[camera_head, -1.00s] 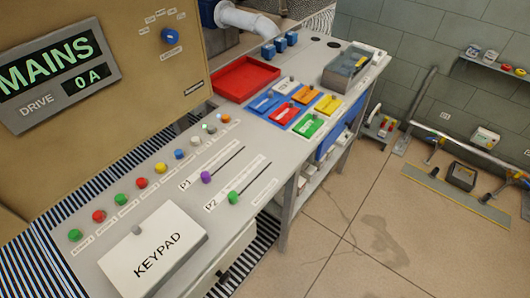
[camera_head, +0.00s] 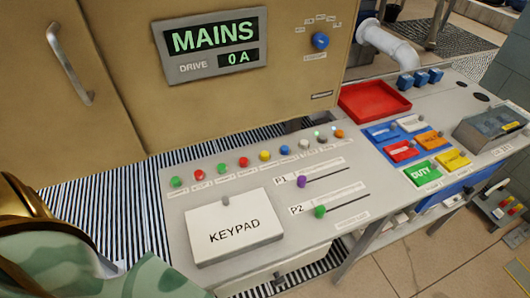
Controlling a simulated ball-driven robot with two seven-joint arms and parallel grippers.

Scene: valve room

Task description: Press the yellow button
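The yellow button (camera_head: 265,156) is a small round knob in the row of coloured buttons along the back of the grey panel (camera_head: 180,245). A red button (camera_head: 244,163) is just left of it and a blue button (camera_head: 285,150) just right of it. Nothing covers or touches the yellow button. Its label is too small to read. Neither of my grippers is in view.
A white keypad box (camera_head: 233,228) stands in front of the row. Purple (camera_head: 301,181) and green (camera_head: 320,211) slider knobs are to its right. A red tray (camera_head: 374,101) and coloured plates lie farther right. A tan cabinet (camera_head: 240,90) rises behind.

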